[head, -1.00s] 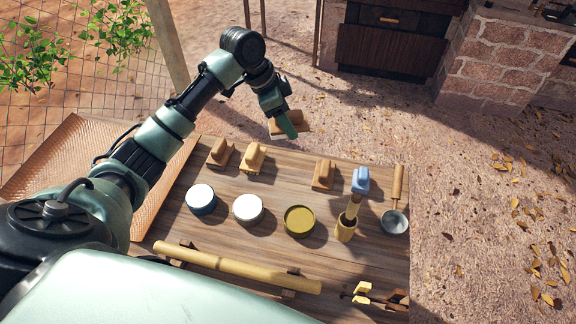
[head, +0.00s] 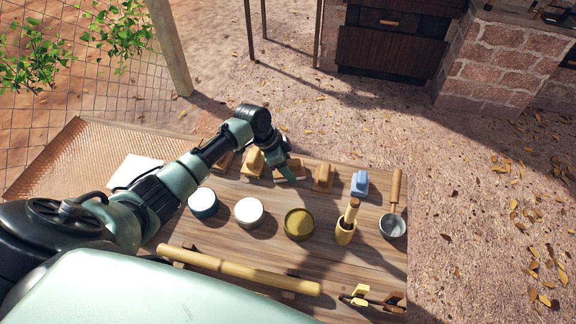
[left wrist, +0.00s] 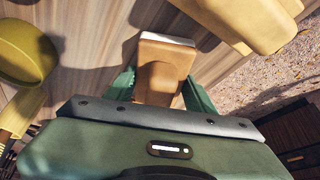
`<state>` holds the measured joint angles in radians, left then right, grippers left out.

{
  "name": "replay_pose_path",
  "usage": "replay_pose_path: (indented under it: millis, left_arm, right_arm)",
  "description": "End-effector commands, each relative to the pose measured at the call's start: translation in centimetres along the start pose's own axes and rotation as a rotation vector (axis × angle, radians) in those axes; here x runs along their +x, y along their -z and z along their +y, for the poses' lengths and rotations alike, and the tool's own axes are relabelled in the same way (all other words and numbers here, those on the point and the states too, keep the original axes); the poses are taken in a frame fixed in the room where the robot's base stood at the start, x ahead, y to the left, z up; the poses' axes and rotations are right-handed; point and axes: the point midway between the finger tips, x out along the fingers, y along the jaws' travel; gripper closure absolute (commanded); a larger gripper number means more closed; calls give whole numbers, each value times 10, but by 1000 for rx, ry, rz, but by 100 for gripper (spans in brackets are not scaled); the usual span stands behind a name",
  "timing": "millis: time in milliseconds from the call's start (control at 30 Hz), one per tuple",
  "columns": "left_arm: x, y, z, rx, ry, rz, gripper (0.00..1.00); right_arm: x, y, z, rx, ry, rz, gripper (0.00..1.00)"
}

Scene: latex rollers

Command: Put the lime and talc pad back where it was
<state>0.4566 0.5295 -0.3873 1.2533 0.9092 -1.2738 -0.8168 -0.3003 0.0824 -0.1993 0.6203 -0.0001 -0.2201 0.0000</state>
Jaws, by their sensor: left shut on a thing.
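The pad (head: 291,172) in my left gripper (head: 291,164) is a tan wooden block with a grip on top. It stands in the pad row at the table's back edge, in the gap between two other pads. Whether it touches the wood I cannot tell. In the left wrist view the pad (left wrist: 160,75) lies between the green fingers, with a white layer along its far edge. My left gripper is shut on it. My right gripper is out of view.
Tan pads flank it on the left (head: 252,162) and right (head: 322,177), close by. A blue pad (head: 359,184) is further right. Jars stand in front: two white-topped (head: 203,202) (head: 249,212), one olive (head: 299,224). A ladle (head: 393,224) lies at the right edge.

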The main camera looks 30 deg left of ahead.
Motion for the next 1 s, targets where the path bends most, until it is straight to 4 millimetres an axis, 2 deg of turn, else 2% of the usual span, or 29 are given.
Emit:
replay_pose_path:
  millis: [333, 367, 433, 767, 867, 1000]
  left_arm:
    - [4, -1, 0, 0, 0, 0, 78]
    - [4, -1, 0, 0, 0, 0, 43]
    - [3, -1, 0, 0, 0, 0, 24]
    - [1, 0, 0, 0, 0, 1, 24]
    - [-5, 0, -1, 0, 2, 0, 24]
    - [-28, -1, -1, 2, 3, 0, 24]
  right_arm:
    - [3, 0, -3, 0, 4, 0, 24]
    - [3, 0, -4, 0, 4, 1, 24]
    - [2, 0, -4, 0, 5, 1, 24]
    - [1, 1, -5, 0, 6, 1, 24]
    - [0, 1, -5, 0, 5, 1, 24]
    - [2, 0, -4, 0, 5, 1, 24]
